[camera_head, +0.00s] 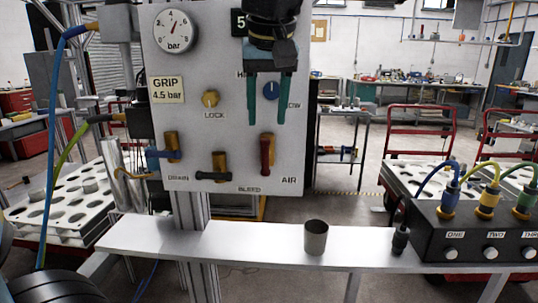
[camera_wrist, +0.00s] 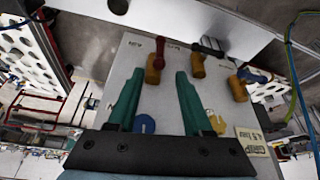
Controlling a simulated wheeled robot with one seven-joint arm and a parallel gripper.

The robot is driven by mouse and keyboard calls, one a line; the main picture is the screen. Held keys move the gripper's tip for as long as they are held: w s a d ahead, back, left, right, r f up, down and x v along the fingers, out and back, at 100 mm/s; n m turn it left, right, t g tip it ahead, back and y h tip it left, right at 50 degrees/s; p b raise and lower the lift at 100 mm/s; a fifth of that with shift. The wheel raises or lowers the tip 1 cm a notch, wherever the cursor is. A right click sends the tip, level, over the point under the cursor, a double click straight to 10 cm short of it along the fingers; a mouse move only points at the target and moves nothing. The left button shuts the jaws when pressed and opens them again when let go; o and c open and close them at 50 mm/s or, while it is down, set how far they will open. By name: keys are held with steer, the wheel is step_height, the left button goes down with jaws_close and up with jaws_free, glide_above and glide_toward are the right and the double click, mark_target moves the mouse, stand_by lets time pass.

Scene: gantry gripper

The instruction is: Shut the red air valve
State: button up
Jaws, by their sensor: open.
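The red air valve (camera_head: 265,157) sits at the lower right of the grey panel (camera_head: 222,125), by the AIR label. Its red handle stands upright, along a brass body. In the wrist view its brass body (camera_wrist: 154,68) shows, with part of the dark red handle (camera_wrist: 159,46) beyond it. My gripper (camera_head: 267,122) is open and empty, its two green fingers hanging in front of the panel just above the valve. In the wrist view my fingertips (camera_wrist: 160,73) are spread to either side of the brass body. I cannot tell how far they stand off the panel.
A yellow LOCK knob (camera_head: 210,98) and a blue knob (camera_head: 271,90) are higher. A metal cup (camera_head: 316,238) stands on the bench (camera_head: 250,243) below.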

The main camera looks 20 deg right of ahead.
mark_target(266, 142)
steer(key=p+x, duration=0.1)
steer(key=x, duration=0.9)
steer(key=shift+f+p, duration=0.1)
steer(key=shift+p, duration=0.2)
steer(key=shift+c, duration=0.2)
jaws_close()
